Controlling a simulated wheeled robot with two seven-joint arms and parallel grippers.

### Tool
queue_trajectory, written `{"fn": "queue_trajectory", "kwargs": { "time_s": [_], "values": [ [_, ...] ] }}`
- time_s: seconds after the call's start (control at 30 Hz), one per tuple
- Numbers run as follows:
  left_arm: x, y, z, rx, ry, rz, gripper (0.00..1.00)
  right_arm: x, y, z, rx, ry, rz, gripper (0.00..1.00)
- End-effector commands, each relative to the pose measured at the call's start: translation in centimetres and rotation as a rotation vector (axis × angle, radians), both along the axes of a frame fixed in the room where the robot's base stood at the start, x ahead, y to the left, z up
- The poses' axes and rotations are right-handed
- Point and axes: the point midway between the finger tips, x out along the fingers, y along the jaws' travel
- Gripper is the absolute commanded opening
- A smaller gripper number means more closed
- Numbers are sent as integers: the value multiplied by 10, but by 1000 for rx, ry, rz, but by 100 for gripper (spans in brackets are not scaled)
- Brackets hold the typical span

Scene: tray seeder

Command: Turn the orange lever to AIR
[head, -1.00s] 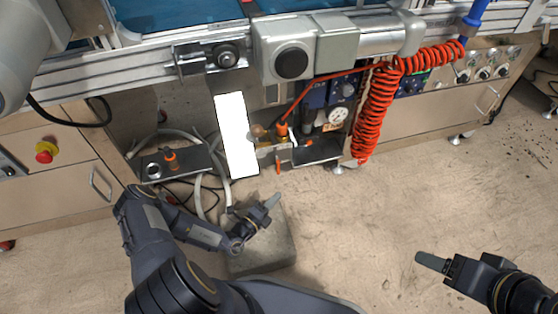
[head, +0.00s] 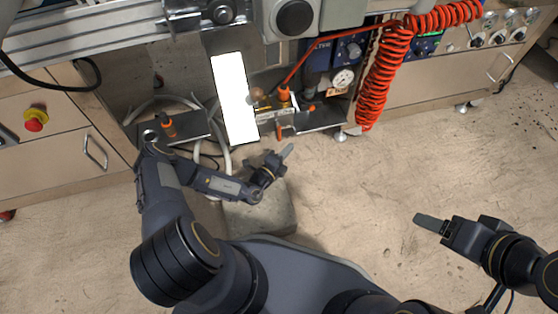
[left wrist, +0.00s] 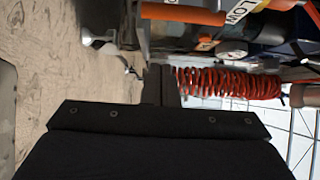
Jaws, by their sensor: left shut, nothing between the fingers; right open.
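The orange lever (head: 279,133) hangs down at the front of a small silver valve block (head: 274,116) on the shelf under the machine, just right of a blank white panel. In the left wrist view an orange bar that looks like this lever (left wrist: 182,13) lies across the top edge, near a white label reading LOW. My left gripper (head: 287,151) is shut and empty, just below and in front of the lever, with a small gap. Its fingers also show in the left wrist view (left wrist: 160,82). My right gripper (head: 428,222) is open, over bare floor at the right. Any AIR marking is unreadable.
The white panel (head: 235,98) stands left of the valve. A red coiled hose (head: 383,78) hangs at the right, beside a pressure gauge (head: 343,78). A grey block (head: 262,210) sits on the floor under my left forearm. Floor at the right is clear.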

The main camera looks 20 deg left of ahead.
Motion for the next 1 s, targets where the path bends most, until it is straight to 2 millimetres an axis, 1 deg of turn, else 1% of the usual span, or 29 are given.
{"fn": "queue_trajectory", "kwargs": {
  "time_s": [0.03,0.13,0.2,0.3,0.4,0.53,0.83,1.0],
  "values": [
    [12,-5,-4,1,-3,-3,0,0,0,-9,0,0,0,70],
    [30,-11,-3,1,-3,-2,0,0,0,-16,0,0,0,70],
    [27,7,-3,4,0,3,0,0,0,-21,0,0,0,70],
    [27,19,-3,2,0,1,0,0,0,-26,0,0,0,70],
    [26,27,-1,1,0,0,0,0,0,-28,0,0,0,70],
    [26,31,0,-1,1,-1,0,0,0,-29,0,0,0,70],
    [26,31,0,-1,1,0,0,0,0,-28,0,0,0,70],
    [26,36,3,29,20,1,0,0,0,-22,0,0,0,70]
  ]
}}
